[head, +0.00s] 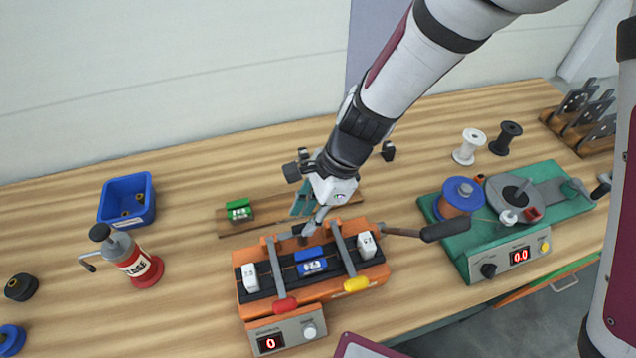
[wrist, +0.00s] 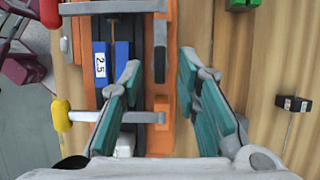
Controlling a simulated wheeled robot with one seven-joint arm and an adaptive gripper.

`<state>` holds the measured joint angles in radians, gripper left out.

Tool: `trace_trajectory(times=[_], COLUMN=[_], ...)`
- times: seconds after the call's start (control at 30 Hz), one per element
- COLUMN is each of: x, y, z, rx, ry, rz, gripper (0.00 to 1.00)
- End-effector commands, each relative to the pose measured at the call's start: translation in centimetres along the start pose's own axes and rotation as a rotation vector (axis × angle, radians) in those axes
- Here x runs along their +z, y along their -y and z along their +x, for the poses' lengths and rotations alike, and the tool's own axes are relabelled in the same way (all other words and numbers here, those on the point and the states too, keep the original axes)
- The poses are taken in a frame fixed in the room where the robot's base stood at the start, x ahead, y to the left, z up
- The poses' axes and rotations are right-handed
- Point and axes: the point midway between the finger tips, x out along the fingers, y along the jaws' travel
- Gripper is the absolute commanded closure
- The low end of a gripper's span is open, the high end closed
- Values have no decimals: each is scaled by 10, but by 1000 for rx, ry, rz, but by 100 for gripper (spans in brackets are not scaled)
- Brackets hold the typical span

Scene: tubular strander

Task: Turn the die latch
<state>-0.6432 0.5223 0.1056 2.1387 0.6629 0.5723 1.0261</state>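The orange stranding machine (head: 322,289) stands on the wooden bench with a blue die block (head: 310,254) in its dark channel. The die block shows a "2.5" label in the wrist view (wrist: 121,62). A small grey bar with a dark end, which looks like the die latch (wrist: 160,48), lies along the orange back rail, beside the die block. My gripper (head: 310,214) is above the back rail of the machine. In the wrist view its teal-padded fingers (wrist: 160,75) are apart, either side of the rail, with nothing held. Contact with the latch cannot be told.
Two clamp arms cross the channel, with a red handle (head: 285,304) and a yellow handle (head: 356,284). A dark-handled lever (head: 444,229) sticks out right. A green block (head: 239,210) lies on a wooden board behind. A green machine (head: 520,215) stands right; a blue bin (head: 128,200) stands left.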

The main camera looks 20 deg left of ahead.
Motion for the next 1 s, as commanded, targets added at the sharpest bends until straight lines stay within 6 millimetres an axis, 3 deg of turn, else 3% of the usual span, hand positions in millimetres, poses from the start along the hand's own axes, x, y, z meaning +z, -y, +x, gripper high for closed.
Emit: trace_trajectory(times=[0.2, 0.5, 0.53, 0.67, 1.0], x=[0, 0, 0, 0, 0], y=[0, 0, 0, 0, 0], z=[18, 20, 20, 20, 20], rx=[0, -1, -1, -1, 4], ry=[0, 0, 0, 0, 0], rz=[0, 0, 0, 0, -12], gripper=[70, 70, 72, 100, 100])
